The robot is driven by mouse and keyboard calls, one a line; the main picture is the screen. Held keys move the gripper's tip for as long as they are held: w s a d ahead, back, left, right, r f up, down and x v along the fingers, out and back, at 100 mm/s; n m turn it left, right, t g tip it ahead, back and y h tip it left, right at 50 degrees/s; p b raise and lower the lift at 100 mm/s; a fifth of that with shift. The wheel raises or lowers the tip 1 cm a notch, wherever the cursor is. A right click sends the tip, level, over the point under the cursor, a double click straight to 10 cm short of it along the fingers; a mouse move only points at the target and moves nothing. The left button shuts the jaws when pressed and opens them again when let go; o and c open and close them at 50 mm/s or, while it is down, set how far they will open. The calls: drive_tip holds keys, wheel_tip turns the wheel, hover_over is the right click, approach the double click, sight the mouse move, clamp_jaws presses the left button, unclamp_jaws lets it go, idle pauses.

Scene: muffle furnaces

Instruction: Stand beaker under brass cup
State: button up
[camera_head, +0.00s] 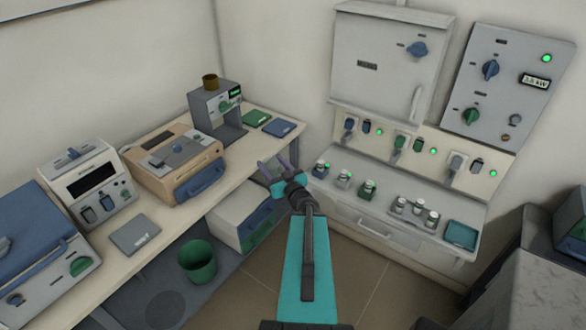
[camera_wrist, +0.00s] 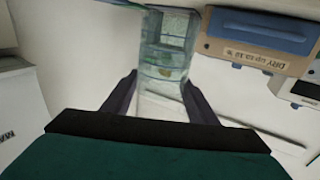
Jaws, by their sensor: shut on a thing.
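The brass cup (camera_head: 210,81) sits on top of a grey instrument (camera_head: 210,105) with a small green display, at the far end of the left bench. An open space shows below the instrument's head, above its base. My gripper (camera_head: 274,164) is in front of the bench's far end, to the right of and lower in the picture than the instrument. In the wrist view, a clear glass beaker (camera_wrist: 166,45) stands out between the fingers of my gripper (camera_wrist: 160,82), which is shut on it. The beaker is barely visible in the head view.
A beige machine (camera_head: 175,165) and a white unit with a display (camera_head: 88,182) stand left along the bench (camera_head: 150,208). Two flat pads (camera_head: 278,127) lie right of the instrument. Small bottles (camera_head: 343,178) stand on the right counter. A green bin (camera_head: 198,262) is below.

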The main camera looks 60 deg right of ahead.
drive_tip(key=w+a+r+n+t+y+b, duration=0.1)
drive_tip(key=w+a+n+y, duration=0.25)
drive_tip(key=w+a, duration=0.4)
drive_tip(key=w+a+r+n+y+b, duration=0.15)
drive_tip(key=w+a+y, duration=0.35)
drive_tip(key=a, duration=0.6)
drive_tip(key=w+a+n+t+y+b, duration=0.1)
drive_tip(key=w+a+n+y+b, duration=0.2)
drive_tip(key=w+a, duration=0.45)
drive_tip(key=s+a+n+g+y, duration=0.1)
drive_tip(key=a+n+g+y, duration=0.1)
drive_tip(key=a, duration=0.6)
drive_tip(key=s+a+n+g+y, duration=0.1)
drive_tip(key=a+n+g+y, duration=0.2)
drive_tip(key=a, duration=0.6)
drive_tip(key=s+a+n+g+y+b, duration=0.1)
drive_tip(key=s+a+n+g+y, duration=0.1)
drive_tip(key=a+y, duration=0.4)
drive_tip(key=shift+a+f+n+g, duration=0.25)
drive_tip(key=shift+a+n+g, duration=0.3)
drive_tip(key=shift+a, duration=0.7)
drive_tip(key=shift+s, duration=0.15)
